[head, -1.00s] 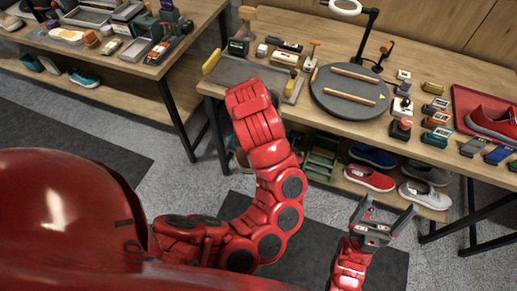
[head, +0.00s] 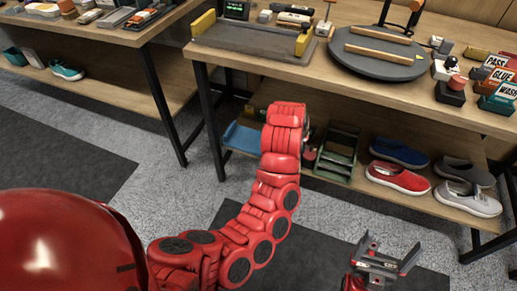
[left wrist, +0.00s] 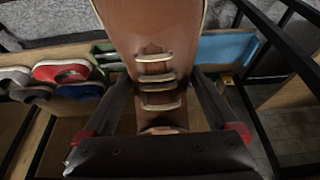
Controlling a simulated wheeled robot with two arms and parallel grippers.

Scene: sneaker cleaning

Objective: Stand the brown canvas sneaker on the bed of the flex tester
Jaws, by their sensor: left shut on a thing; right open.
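The brown sneaker (left wrist: 155,30), with pale laces, fills the upper middle of the left wrist view. My left gripper (left wrist: 160,82) is shut on it, with one finger on each side. In the head view my left arm hides that gripper and most or all of the sneaker. The flex tester (head: 250,40) appears to be the flat dark bed with yellow end blocks at the table's front left. Its bed looks empty, and my left arm is below and in front of it. My right gripper (head: 385,258) is open and empty, low at the right.
A round grey turntable (head: 378,60) with two wooden bars stands right of the bed. Labelled blocks (head: 497,80) crowd the table's right side. The lower shelf holds a red shoe (head: 398,178), a blue shoe (head: 400,152), grey shoes and a green crate (head: 335,155).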

